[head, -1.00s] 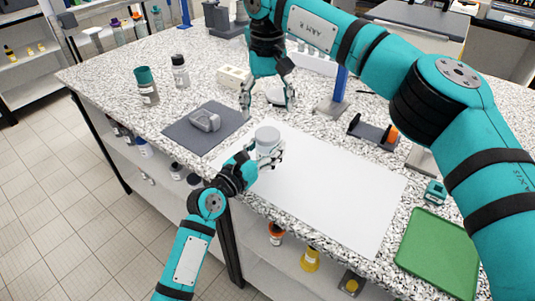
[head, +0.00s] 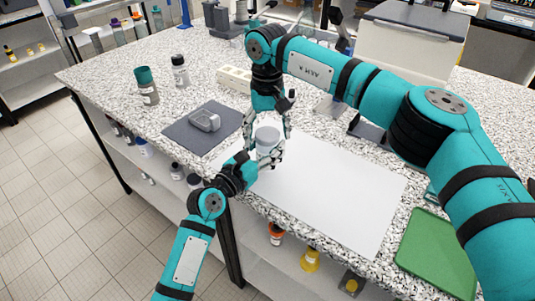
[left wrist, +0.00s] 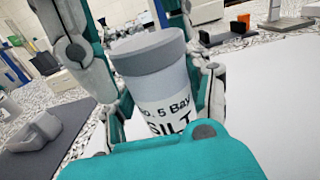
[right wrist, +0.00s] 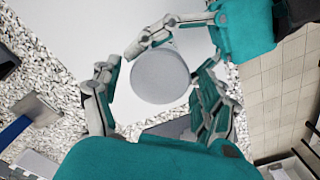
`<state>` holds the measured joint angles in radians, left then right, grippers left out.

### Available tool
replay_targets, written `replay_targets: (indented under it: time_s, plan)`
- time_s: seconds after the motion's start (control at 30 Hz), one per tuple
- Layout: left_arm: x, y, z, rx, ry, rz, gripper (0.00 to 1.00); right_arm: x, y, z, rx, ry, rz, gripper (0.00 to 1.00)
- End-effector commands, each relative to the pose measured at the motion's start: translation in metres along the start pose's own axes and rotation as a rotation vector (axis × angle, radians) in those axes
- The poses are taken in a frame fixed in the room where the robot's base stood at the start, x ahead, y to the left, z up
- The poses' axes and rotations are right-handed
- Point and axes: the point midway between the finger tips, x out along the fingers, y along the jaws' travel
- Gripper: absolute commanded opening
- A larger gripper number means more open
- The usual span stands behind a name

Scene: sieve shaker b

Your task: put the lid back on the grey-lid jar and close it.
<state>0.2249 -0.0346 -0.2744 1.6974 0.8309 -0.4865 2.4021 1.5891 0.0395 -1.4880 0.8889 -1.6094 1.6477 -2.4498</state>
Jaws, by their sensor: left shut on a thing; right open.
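The jar (head: 267,146) has a white label reading "No. 5 Bay SILT", which shows in the left wrist view (left wrist: 168,112). Its grey lid (left wrist: 148,50) sits on the top; I cannot tell how tightly. My left gripper (head: 262,160) is shut around the jar's body and holds it upright at the white mat's near left corner. My right gripper (head: 268,128) points down over the jar, open, with its fingers on either side of the lid. In the right wrist view the round lid top (right wrist: 160,75) lies between the spread fingers, with visible gaps.
A dark mat (head: 180,130) with a grey object (head: 206,121) on it lies left of the jar. A teal-capped bottle (head: 147,88) and a black-capped bottle (head: 180,72) stand behind. The white mat (head: 340,195) is clear to the right, before a green tray (head: 437,250).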

Motion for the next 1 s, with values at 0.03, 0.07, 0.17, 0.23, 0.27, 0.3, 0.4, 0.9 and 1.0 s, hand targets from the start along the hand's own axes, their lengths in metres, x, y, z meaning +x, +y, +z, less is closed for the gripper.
replay_targets:
  time_s: [0.03,0.07,0.17,0.23,0.27,0.3,0.4,0.9,1.0]
  plan:
    - [0.0000,-0.0001,-0.0006,0.000,0.001,0.000,0.00,-0.0001,0.0001,0.0000,0.000,0.000,0.000,0.77]
    - [0.0000,-0.0001,-0.0006,0.000,0.001,0.000,0.00,-0.0001,0.0001,-0.0001,0.000,0.000,0.000,0.77]
    - [0.0000,-0.0001,-0.0006,0.000,0.001,0.000,0.00,-0.0002,0.0001,-0.0001,0.000,0.000,0.000,0.65]
    - [0.0000,-0.0001,-0.0006,0.000,0.001,0.000,0.00,-0.0003,0.0001,-0.0001,0.000,0.000,0.000,0.56]
    - [0.0000,-0.0001,-0.0006,0.000,0.001,0.000,0.00,-0.0003,0.0001,-0.0001,0.000,0.000,0.000,0.52]
    - [0.0000,-0.0001,-0.0006,0.000,0.001,0.000,0.00,-0.0004,0.0001,-0.0001,0.000,0.000,0.000,0.47]
    - [0.0000,-0.0001,-0.0006,0.000,0.001,0.000,0.00,-0.0004,0.0001,-0.0001,0.000,0.000,0.000,0.34]
    - [0.0000,-0.0002,-0.0006,0.000,0.001,-0.001,0.00,-0.0005,-0.0001,-0.0001,0.000,0.000,0.000,0.79]
    - [0.0000,-0.0002,-0.0006,-0.001,0.001,-0.001,0.00,-0.0015,-0.0001,-0.0002,0.000,0.001,0.000,0.79]
